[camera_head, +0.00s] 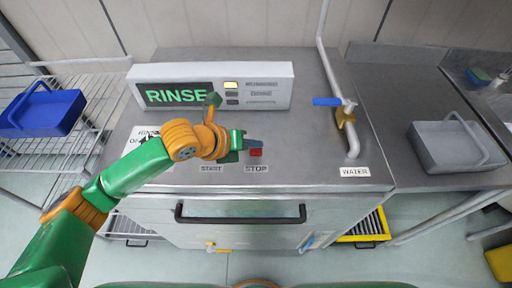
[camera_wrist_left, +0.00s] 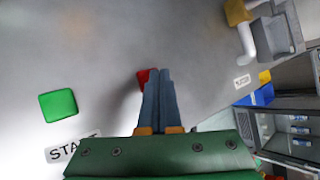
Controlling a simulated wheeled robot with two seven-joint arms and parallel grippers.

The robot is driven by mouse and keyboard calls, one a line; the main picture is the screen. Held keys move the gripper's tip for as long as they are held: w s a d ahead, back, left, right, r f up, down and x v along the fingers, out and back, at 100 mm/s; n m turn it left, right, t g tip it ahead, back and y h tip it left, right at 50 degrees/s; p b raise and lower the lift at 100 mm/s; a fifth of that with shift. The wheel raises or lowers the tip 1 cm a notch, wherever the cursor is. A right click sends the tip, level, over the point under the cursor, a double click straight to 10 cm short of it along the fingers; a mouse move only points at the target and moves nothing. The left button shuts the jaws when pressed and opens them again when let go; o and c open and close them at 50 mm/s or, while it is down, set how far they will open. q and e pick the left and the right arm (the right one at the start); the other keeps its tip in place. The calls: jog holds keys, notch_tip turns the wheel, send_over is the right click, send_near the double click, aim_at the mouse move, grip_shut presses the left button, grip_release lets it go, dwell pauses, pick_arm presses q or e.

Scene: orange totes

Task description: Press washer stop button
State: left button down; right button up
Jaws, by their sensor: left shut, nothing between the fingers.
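The red stop button (camera_head: 255,152) sits on the washer's steel top (camera_head: 330,183), above the STOP label (camera_head: 256,169). My left gripper (camera_head: 259,144) is shut and empty, with its fingertips right over or beside the button. In the left wrist view, the red button (camera_wrist_left: 143,76) shows partly behind the blue-grey fingertips (camera_wrist_left: 157,72). I cannot tell whether they touch it. The green start button (camera_wrist_left: 58,105) lies to the left in the wrist view, near the START label (camera_wrist_left: 72,148). The display (camera_head: 180,95) reads RINSE. My right gripper is not in view.
A water pipe with a blue-handled valve (camera_head: 328,101) rises at the right of the washer top. A black handle (camera_head: 240,213) runs along the washer front. A blue basket (camera_head: 42,112) is on the left rack; a grey basket (camera_head: 455,147) is on the right counter.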

aim_at(253, 152)
pick_arm(q)
jog(key=shift+f, duration=0.5)
dwell(0.4)
jog(key=shift+r, duration=0.1)
jog(key=shift+r+p, duration=0.75)
jog(key=shift+r, duration=0.1)
notch_tip(253, 152, up, 5)
jog(key=p, duration=0.5)
jog(key=shift+r, duration=0.15)
jog(key=shift+f, duration=0.2)
